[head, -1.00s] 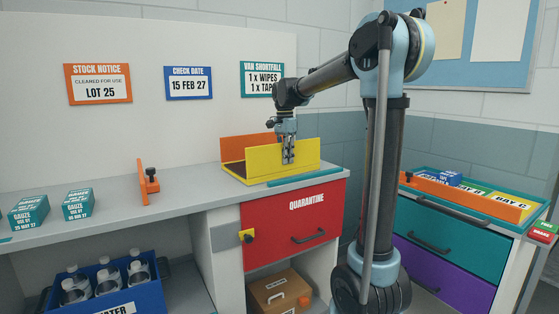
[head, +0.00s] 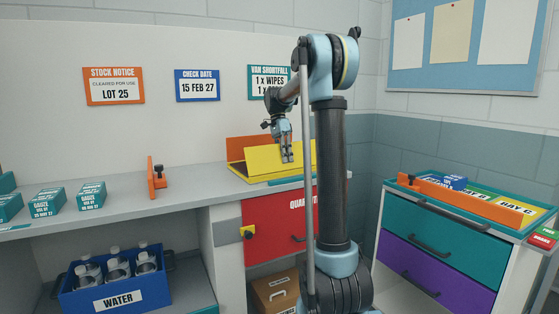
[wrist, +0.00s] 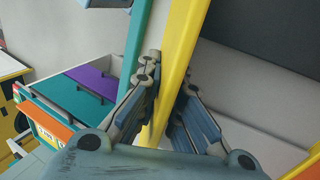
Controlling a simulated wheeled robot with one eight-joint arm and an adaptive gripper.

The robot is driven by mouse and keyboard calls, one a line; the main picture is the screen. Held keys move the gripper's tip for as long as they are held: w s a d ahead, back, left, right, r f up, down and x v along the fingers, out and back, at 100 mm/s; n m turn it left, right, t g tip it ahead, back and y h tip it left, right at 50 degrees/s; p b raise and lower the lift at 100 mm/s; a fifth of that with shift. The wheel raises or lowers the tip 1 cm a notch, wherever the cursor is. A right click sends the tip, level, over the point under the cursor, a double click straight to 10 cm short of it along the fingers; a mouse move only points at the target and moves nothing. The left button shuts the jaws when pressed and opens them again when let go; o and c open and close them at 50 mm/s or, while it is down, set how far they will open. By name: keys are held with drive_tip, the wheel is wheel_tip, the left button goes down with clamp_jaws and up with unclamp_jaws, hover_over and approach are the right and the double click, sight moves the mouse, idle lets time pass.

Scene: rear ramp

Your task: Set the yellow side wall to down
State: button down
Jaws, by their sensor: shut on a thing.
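The yellow side wall (head: 262,162) is the front wall of a box on the counter. It leans outward toward the front, neither upright nor flat. My gripper (head: 287,158) is at its upper edge, right of the wall's middle, with the fingers on either side of it. In the wrist view the yellow wall (wrist: 184,45) runs between the fingers of my gripper (wrist: 165,92), which is shut on it. My arm hides the right end of the box in the head view.
An orange wall (head: 240,146) stands at the back of the box. A teal strip (head: 284,182) lies at the counter's front edge before it. An orange clamp-like piece (head: 156,180) stands on the counter to the left. Several gauze boxes (head: 47,202) stand farther left. A red drawer (head: 270,230) is below.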

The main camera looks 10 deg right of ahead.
drive_tip(key=c, duration=1.8)
unclamp_jaws()
drive_tip(key=shift+o, duration=0.2)
drive_tip(key=shift+w+r, duration=0.1)
